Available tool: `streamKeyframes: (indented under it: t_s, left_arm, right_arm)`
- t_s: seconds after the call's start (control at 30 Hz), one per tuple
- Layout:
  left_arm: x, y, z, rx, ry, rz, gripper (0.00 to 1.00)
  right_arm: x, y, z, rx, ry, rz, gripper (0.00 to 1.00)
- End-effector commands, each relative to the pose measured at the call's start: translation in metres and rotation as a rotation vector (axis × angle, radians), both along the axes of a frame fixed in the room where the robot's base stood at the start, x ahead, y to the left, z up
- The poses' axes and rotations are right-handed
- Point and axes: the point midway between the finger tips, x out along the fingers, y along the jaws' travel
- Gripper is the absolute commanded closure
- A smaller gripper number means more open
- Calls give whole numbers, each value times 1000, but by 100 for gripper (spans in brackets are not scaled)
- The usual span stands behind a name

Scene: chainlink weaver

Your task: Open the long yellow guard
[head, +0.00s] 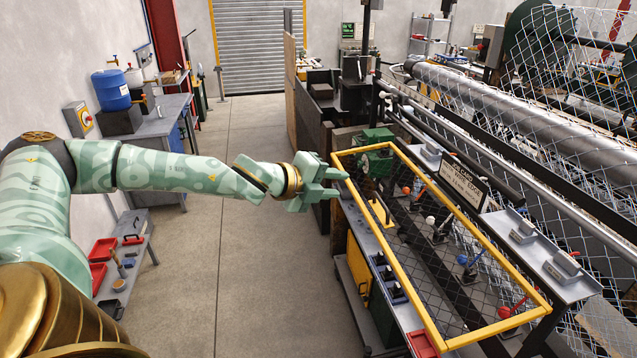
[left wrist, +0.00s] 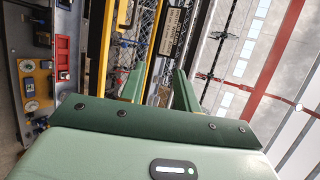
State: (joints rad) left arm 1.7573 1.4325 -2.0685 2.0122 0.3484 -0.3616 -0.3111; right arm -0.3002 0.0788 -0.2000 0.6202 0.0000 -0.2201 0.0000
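The long yellow guard (head: 495,328) is a yellow frame with dark wire mesh. It lies over the machine bed in the right half of the head view and looks closed. My left gripper (head: 336,184) is at the guard's far left corner, beside its left rail, its fingers pointing right toward it. The fingers are apart, with nothing seen held between them. In the left wrist view, a yellow rail (left wrist: 153,48) shows beyond and between the two green fingers (left wrist: 160,88). Whether a finger touches the rail I cannot tell. My right gripper is in neither view.
Under the mesh are levers with red, white and blue knobs. A black sign (head: 463,181) stands by the right rail. A grey shelf (head: 540,262) and chain-link mesh (head: 560,130) lie beyond. A workbench (head: 160,130) stands at left. The concrete floor (head: 250,250) between is clear.

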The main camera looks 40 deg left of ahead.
Motion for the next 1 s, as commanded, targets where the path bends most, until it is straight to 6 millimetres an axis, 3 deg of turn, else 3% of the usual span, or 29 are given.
streamKeyframes:
  t_s: [0.2, 0.57, 0.7, 0.77, 0.87, 0.97, 1.0]
  left_arm:
    - [-31, 10, 13, -2, 0, 3, 68]
    - [-38, 11, 16, 2, -1, -1, 68]
    - [-38, 11, 16, 1, 0, 0, 100]
    - [-38, 11, 15, 1, 1, 0, 100]
    - [-41, 10, -6, 1, 24, -1, 100]
    - [-48, -4, -68, 6, 96, -35, 100]
    - [-50, -16, -98, 10, 125, -64, 100]
  right_arm:
    - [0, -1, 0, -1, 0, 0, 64]
    - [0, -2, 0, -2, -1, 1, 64]
    - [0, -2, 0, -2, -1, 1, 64]
    - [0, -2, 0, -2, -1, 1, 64]
    - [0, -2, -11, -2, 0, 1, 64]
    - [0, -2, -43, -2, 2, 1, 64]
    - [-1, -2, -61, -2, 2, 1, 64]
